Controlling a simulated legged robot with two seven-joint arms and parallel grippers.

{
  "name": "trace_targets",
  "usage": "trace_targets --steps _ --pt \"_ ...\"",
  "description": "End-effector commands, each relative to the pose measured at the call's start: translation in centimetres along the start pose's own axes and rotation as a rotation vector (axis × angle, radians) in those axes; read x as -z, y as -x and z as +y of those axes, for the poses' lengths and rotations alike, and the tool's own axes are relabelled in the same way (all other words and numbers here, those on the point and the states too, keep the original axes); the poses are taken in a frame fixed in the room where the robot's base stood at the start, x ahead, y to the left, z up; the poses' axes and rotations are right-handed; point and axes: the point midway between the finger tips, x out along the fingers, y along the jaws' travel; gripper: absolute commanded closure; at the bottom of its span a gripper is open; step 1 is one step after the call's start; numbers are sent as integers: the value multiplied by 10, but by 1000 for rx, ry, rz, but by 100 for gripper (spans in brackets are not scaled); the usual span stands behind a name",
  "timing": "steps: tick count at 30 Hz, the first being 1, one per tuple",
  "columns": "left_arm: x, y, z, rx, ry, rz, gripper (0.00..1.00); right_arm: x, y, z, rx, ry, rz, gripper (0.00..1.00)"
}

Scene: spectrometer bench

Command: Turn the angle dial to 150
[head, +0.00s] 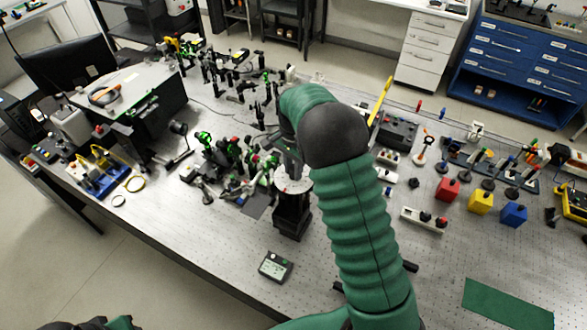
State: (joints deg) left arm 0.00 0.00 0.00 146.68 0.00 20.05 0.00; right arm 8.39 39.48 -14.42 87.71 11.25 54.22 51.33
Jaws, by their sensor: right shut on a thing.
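A round pale dial (297,187) sits on top of a black block-shaped stand (292,215) near the middle of the bench. My right gripper (290,168) points down at the dial, shut on its middle part. My right arm and wrist hide much of the grip, and the dial's marks are too small to read. A small box with a greenish screen (276,265) lies in front of the stand; its reading cannot be made out. My left gripper is not in view; only a dark and green part of my left arm shows at the bottom left edge.
Green and black optical mounts (215,150) crowd the bench just left of the stand. Red, yellow and blue blocks (480,202) stand at the right. A green mat (508,303) lies at front right. The front left bench strip is fairly clear.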

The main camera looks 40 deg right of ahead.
Motion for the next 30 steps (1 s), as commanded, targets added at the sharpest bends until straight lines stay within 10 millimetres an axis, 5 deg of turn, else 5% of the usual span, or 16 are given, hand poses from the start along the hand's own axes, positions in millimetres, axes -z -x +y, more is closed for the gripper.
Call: trace_targets --steps 9,10,15,25,30 --pt "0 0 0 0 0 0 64 0 0 -1 3 0 0 100" --pt "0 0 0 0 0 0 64 0 0 -1 3 0 0 75" --pt "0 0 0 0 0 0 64 0 0 -1 2 0 0 55" --pt "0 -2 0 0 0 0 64 0 3 0 3 0 1 55" --pt "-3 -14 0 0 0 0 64 1 29 -1 7 0 4 55"
